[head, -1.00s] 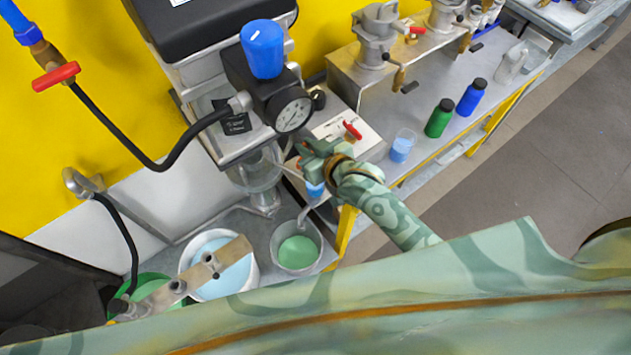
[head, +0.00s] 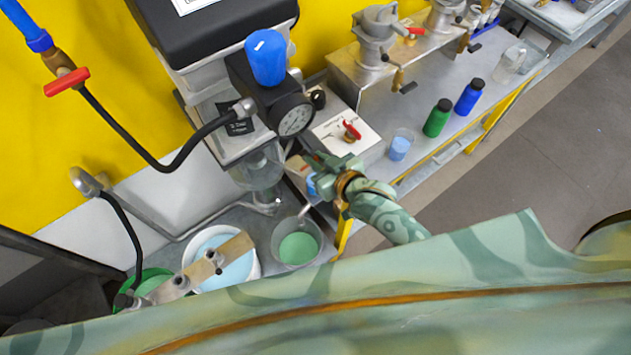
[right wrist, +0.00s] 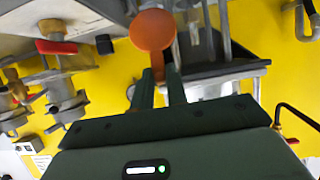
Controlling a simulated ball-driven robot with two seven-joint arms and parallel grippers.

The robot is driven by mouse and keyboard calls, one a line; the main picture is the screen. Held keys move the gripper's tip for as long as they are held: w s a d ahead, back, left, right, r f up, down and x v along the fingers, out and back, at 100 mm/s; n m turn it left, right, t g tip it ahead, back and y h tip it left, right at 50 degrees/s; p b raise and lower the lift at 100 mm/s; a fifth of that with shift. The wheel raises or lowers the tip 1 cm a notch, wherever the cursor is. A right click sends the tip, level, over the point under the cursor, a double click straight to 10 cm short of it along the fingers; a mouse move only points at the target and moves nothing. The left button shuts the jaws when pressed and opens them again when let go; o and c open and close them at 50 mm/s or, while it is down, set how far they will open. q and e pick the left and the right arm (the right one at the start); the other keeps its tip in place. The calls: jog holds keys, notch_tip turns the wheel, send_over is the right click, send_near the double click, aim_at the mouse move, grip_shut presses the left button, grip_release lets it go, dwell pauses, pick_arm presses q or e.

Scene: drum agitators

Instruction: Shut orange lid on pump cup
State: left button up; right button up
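The orange lid (right wrist: 152,30) is a round disc in the right wrist view, just beyond my fingertips. A narrow orange-brown part runs down from it to between the fingers. My right gripper (right wrist: 159,74) has its two fingers close together around that part; whether they press on it is unclear. In the head view my right gripper (head: 313,160) is beside the pump, below the gauge. The lid is not distinguishable there. A clear glass cup (head: 258,170) hangs under the pump, left of the gripper; I cannot be sure it is the pump cup. My left gripper is not in view.
The dial gauge (head: 296,120) and blue cap (head: 266,58) stand close above the gripper. Buckets with green (head: 298,247) and pale blue contents (head: 222,270) are below. A small beaker (head: 400,147), a green bottle (head: 437,118) and a blue bottle (head: 469,97) stand right.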

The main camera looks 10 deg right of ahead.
jog(key=shift+s+d+f, duration=0.15)
jog(key=shift+s+f, duration=0.05)
jog(key=shift+s, duration=0.2)
jog(key=shift+s+d+f, duration=0.15)
jog(key=shift+s, duration=0.2)
jog(key=shift+s+d+f, duration=0.2)
jog(key=shift+s+f, duration=0.3)
jog(key=shift+s+d+f, duration=0.2)
jog(key=shift+s+f, duration=0.25)
jog(key=shift+s, duration=0.05)
jog(key=shift+s+d+f+b, duration=0.15)
jog(key=shift+s+f+b, duration=0.25)
jog(key=shift+f, duration=0.2)
jog(key=shift+s+d+f+b, duration=0.15)
jog(key=shift+s+f+b, duration=0.1)
jog(key=shift+f+b, duration=0.3)
jog(key=shift+f, duration=0.1)
